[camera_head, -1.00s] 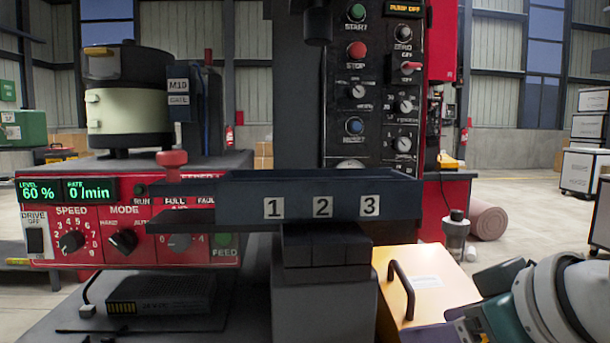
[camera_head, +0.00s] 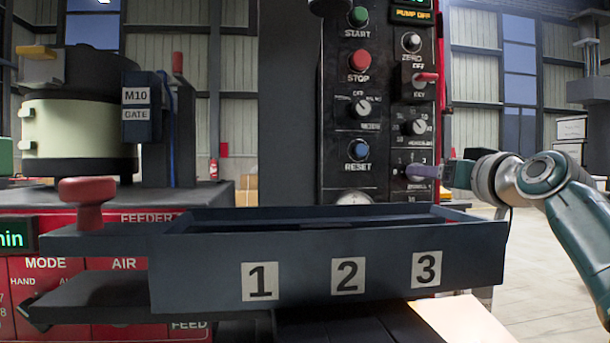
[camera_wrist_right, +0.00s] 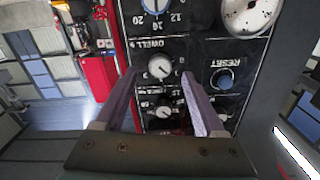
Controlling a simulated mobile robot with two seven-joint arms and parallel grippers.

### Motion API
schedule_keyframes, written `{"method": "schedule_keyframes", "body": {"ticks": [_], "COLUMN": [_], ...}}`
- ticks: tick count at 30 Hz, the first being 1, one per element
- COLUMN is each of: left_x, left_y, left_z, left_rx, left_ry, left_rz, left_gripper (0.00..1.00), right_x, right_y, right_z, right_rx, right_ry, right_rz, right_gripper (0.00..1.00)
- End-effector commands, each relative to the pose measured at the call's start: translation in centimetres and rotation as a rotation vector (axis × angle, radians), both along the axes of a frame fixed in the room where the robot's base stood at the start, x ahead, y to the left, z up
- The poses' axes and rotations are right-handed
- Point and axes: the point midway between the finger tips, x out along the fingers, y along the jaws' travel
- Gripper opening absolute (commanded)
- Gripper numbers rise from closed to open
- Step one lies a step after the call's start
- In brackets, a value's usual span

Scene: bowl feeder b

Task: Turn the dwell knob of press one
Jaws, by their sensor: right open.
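The dwell knob (camera_wrist_right: 160,68) is a small white-faced round knob on a black panel, seen upside down in the right wrist view with its "DWELL S" label. My right gripper (camera_wrist_right: 158,76) is open, its two purple-grey fingers reaching toward the panel on either side of this knob. I cannot tell whether they touch it. In the head view, the right gripper (camera_head: 412,173) is at the right edge of the press panel (camera_head: 385,190), level with the lower right knob, which its fingers mostly hide. My left gripper is not in view.
Above are the red stop button (camera_head: 359,60), blue reset button (camera_head: 358,150) and another knob (camera_head: 418,127). A dark tray (camera_head: 310,265) marked 1, 2, 3 juts out below the panel. The red feeder (camera_head: 90,290) stands left. Open floor lies right.

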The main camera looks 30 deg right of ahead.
Motion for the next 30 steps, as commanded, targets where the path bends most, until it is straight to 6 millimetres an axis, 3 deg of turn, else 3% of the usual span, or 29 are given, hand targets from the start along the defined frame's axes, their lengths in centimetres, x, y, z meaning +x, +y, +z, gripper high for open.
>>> {"method": "schedule_keyframes", "body": {"ticks": [9, 20, 30], "left_x": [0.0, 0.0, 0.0], "left_y": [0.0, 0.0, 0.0], "left_z": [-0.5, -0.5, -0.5], "left_rx": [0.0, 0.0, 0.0], "left_ry": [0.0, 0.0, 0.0], "left_rz": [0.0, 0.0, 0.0], "left_gripper": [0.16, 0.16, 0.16], "right_x": [2.8, 3.1, 3.1], "right_y": [-0.8, -0.8, -0.8], "right_z": [0.0, 0.0, 0.0], "right_rx": [0.0, -0.001, 0.0], "right_ry": [0.001, 0.001, 0.001], "right_rz": [0.001, 0.0, 0.0], "right_gripper": [0.72, 0.7, 0.32]}}
